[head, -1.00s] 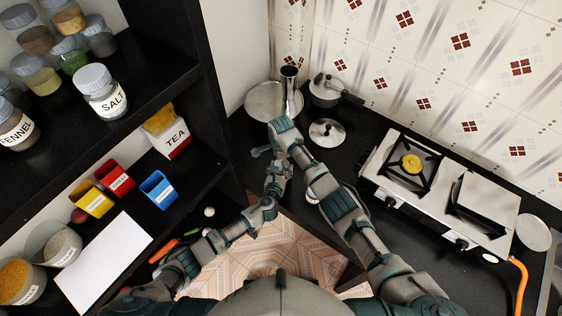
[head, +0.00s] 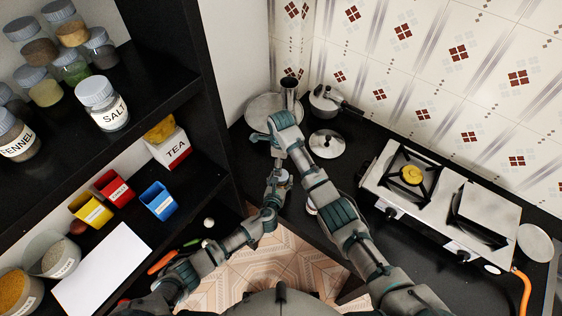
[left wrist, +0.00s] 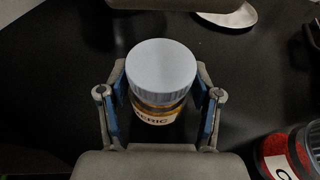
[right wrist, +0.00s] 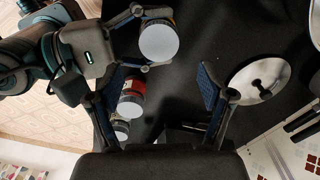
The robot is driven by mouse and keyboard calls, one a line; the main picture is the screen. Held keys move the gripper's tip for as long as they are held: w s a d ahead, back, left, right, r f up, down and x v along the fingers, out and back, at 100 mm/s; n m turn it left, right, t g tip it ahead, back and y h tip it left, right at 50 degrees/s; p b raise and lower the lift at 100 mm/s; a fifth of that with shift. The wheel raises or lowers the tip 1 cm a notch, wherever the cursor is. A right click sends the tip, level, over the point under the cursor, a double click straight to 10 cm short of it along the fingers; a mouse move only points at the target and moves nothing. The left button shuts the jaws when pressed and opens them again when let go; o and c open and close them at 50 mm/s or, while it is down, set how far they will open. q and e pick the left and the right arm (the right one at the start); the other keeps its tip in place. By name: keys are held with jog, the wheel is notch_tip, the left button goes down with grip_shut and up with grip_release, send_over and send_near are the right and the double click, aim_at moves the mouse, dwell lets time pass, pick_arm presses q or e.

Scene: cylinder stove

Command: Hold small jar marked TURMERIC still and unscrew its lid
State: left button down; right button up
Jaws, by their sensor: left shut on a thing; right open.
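The small turmeric jar (left wrist: 158,112) has a grey ribbed lid (left wrist: 162,68) on it, and part of its label, "MERIC", shows in the left wrist view. My left gripper (left wrist: 163,92) is shut on the jar's body below the lid and holds it upright. In the head view the left gripper (head: 279,178) is small and partly covers the jar. In the right wrist view the jar's lid (right wrist: 159,42) shows at the top, beyond my right gripper (right wrist: 160,88).
Below the hands, a red-filled jar (right wrist: 132,95) and another jar (right wrist: 120,130) stand on the black counter. A pot lid (head: 327,143) and a pot (head: 325,100) lie behind. The stove (head: 440,205) is at right, the spice shelf (head: 150,95) at left.

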aim_at(281, 181)
notch_tip(281, 181, down, 8)
jog(key=shift+r, duration=0.25)
jog(key=c, duration=1.2)
jog(key=n, duration=0.6)
jog(key=shift+d+n, duration=0.1)
jog(key=shift+n, duration=0.2)
jog(key=shift+w, duration=0.1)
jog(key=o, duration=1.3)
